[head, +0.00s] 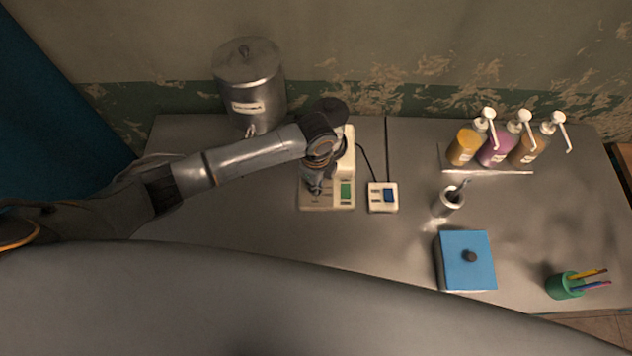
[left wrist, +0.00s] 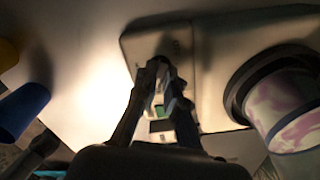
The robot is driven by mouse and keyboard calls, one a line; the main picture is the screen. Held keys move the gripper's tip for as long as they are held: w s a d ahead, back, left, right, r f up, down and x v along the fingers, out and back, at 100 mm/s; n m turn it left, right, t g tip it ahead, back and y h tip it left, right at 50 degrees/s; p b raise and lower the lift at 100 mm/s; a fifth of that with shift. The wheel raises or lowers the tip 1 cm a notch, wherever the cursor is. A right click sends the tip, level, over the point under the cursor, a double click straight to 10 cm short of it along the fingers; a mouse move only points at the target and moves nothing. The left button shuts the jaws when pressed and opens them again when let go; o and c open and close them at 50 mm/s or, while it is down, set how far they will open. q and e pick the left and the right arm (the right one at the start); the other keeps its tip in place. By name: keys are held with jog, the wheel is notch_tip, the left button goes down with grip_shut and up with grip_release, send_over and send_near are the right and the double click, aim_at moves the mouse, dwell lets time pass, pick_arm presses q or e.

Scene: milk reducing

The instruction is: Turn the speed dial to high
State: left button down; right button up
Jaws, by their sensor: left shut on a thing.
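A cream-coloured machine (head: 347,147) with a green screen (head: 346,191) on its base stands near the middle of the counter. My left gripper (head: 316,187) reaches down over the base, left of the green screen. Its fingers are shut on a small part there, which I take to be the speed dial; the fingers hide it, so its setting cannot be read. In the left wrist view my left gripper (left wrist: 158,68) has its fingertips close together against the machine's pale body (left wrist: 215,55). My right gripper is not in view.
A small box with a blue screen (head: 383,197) sits right of the machine. A large metal canister (head: 248,80) stands behind the arm.

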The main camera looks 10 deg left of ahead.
pick_arm(q)
jog(key=m, duration=0.6)
jog(key=shift+w+r, duration=0.1)
jog(key=m+b, duration=0.1)
jog(key=m, duration=0.5)
jog(key=shift+m, duration=0.4)
jog(key=c, duration=1.4)
grip_release()
notch_tip(320, 180, up, 12)
